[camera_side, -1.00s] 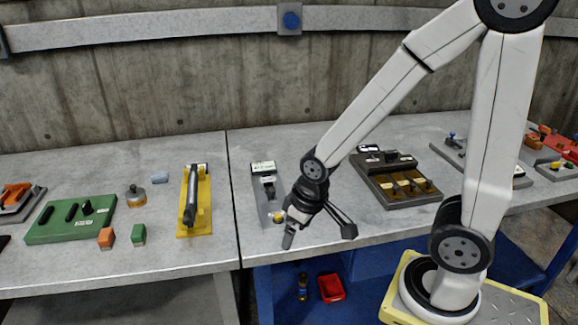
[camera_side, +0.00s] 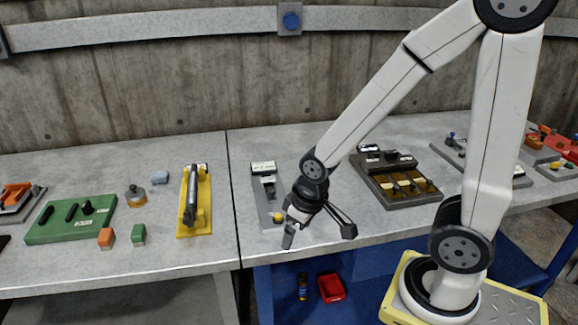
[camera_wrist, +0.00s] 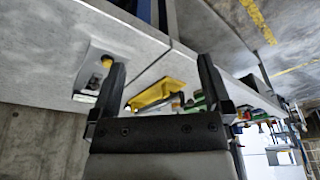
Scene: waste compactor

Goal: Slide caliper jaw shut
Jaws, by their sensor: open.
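A grey fixture (camera_side: 262,203) with a white label, a dark slider piece and a yellow knob (camera_side: 276,216) lies on the bench, just left of my gripper. It looks like the caliper, but its jaws are too small to make out.
A yellow fixture (camera_side: 207,211) with a dark bar stands to the left, past the bench seam. A brown fixture (camera_side: 398,201) with several yellow pieces is behind and right of my gripper. A green block (camera_side: 62,233) and small cubes are farther left. A red bin (camera_side: 331,288) is below.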

